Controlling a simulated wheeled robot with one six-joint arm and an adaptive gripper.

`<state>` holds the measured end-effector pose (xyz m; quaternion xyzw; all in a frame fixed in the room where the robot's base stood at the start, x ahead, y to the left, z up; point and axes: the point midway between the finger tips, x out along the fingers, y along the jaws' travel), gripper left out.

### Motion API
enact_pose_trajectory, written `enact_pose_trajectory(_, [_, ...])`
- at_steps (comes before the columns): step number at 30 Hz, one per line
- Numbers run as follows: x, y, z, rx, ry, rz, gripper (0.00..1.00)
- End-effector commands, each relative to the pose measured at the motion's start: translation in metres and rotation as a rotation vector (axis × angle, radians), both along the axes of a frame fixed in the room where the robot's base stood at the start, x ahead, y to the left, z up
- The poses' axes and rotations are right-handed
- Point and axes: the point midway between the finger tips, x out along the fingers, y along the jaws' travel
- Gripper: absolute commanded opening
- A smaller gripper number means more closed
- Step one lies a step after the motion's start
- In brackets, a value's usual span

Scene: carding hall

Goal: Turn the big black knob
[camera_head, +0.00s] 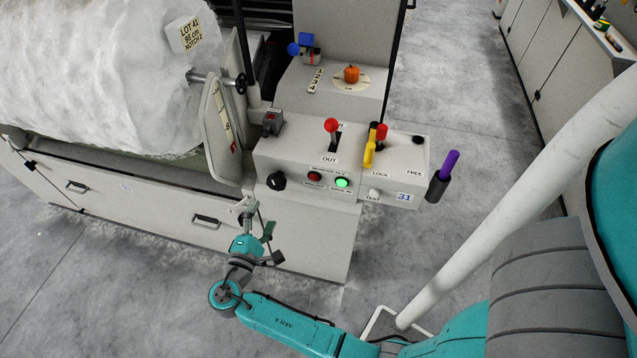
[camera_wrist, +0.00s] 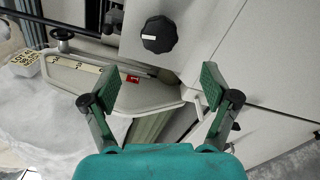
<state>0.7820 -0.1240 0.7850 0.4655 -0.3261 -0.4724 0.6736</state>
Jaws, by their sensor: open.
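The big black knob (camera_head: 276,181) is on the left of the grey control panel's front face in the head view. It is round with a ridged rim and shows in the wrist view (camera_wrist: 159,34) at the upper middle, with a pale mark on its face. My gripper (camera_head: 262,218) is below and a little left of the knob in the head view. In the wrist view my gripper (camera_wrist: 161,86) has its two green-padded fingers spread wide with nothing between them. The knob lies beyond the fingertips, apart from them.
The panel carries a red lever (camera_head: 331,126), a yellow lever (camera_head: 369,153), a green lit button (camera_head: 343,183) and a red button (camera_head: 314,176). A purple-handled tool (camera_head: 448,165) stands at its right end. A white fibre roll (camera_head: 100,75) lies left. A curved guard plate (camera_wrist: 100,83) is near my fingers.

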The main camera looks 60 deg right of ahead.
Motion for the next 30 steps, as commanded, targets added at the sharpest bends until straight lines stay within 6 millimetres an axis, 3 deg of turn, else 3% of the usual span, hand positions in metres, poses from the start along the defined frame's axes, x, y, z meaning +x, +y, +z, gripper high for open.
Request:
enact_pose_trajectory(8, [0.0, 0.0, 0.0, -0.004, 0.012, 0.0, 0.86])
enact_pose_trajectory(20, [0.004, -0.009, 0.001, -0.133, 0.365, -0.001, 0.86])
enact_pose_trajectory(26, [0.01, -0.027, 0.001, -0.137, 0.378, -0.003, 0.86])
enact_pose_trajectory(30, [0.018, -0.05, 0.001, -0.136, 0.377, -0.004, 0.86])
